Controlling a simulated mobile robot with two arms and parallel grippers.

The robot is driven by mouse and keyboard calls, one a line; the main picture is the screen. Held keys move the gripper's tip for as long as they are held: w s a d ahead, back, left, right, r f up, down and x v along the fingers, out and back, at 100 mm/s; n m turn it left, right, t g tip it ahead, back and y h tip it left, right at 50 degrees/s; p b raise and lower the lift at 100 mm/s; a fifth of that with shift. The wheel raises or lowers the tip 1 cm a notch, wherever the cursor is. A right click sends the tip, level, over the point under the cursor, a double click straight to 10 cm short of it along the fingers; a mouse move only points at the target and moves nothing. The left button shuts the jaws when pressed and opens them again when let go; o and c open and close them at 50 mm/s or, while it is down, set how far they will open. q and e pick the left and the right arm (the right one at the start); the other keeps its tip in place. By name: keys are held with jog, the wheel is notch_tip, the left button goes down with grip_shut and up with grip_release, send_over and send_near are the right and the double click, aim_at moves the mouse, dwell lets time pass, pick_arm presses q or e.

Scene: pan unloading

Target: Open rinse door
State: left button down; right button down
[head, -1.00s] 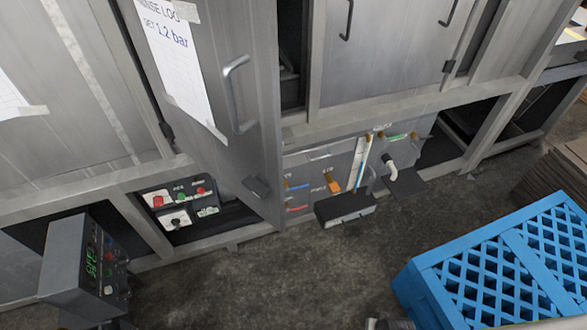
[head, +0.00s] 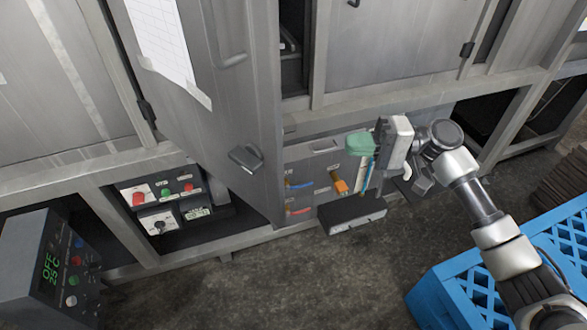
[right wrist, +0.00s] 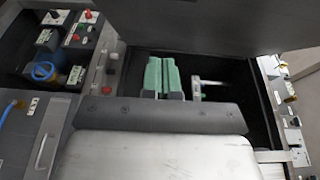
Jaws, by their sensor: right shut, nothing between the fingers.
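A tall grey metal door (head: 205,75) stands ajar, swung out from the cabinet front, with a dark gap behind its right edge. My left gripper is not in view.
A control box (head: 165,205) and a display unit (head: 55,262) stand left. A blue crate (head: 430,290) is right, under my arm. The floor between is clear.

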jog(key=s+a+p, duration=0.3)
jog(key=a, duration=0.9)
jog(key=shift+s+a+r, duration=0.3)
jog(key=shift+a, duration=0.1)
jog(key=shift+s, duration=0.1)
